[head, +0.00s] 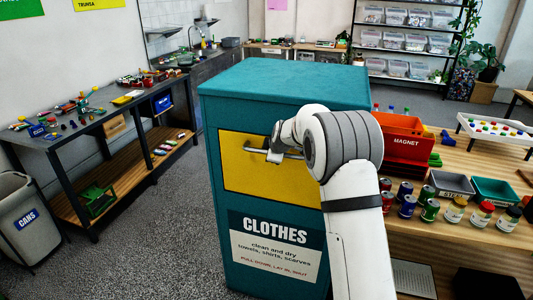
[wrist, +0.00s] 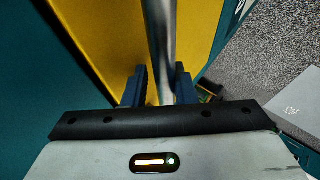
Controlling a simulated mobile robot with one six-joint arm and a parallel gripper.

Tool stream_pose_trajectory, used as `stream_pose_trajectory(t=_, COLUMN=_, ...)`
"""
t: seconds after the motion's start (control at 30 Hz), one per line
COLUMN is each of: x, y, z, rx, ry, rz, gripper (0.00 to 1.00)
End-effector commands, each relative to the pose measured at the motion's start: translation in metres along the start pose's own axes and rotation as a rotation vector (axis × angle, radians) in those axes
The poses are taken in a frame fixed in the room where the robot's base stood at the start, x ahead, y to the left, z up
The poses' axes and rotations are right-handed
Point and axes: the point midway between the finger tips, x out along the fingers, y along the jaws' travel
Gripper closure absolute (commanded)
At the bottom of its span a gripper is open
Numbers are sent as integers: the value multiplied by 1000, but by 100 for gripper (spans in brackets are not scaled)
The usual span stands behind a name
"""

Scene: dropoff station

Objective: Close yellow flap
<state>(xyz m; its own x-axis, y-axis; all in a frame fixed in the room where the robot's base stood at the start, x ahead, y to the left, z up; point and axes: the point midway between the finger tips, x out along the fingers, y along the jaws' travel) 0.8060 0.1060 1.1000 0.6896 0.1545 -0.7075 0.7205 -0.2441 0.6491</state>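The yellow flap (head: 240,170) is set in the front of a tall teal clothes bin (head: 300,83). It looks flush or nearly flush with the bin's front; a small gap cannot be ruled out. A metal bar handle (head: 290,154) runs across its upper part. My gripper (head: 275,150) is at this handle, and my arm hides its right end. In the wrist view, the handle (wrist: 160,45) runs between the two dark fingers of my gripper (wrist: 157,90), in front of the yellow flap (wrist: 100,35). A narrow yellow gap shows between the left finger and the bar.
A wooden table (head: 450,235) with cans, jars, trays and a red magnet bin (head: 405,142) stands right of the clothes bin. A workbench (head: 95,110) and a grey cans bin (head: 27,215) stand left. The floor (head: 150,235) between is clear.

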Motion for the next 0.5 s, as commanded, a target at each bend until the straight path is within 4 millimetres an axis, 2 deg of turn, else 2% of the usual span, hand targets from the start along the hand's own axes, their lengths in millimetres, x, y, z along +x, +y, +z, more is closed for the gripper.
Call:
stream_pose_trajectory(t=0.03, x=-6, y=7, z=2, rx=2, ry=0, rz=16, gripper=75)
stream_pose_trajectory(t=0.5, x=-66, y=4, z=-1, rx=-1, ry=0, rz=9, gripper=75)
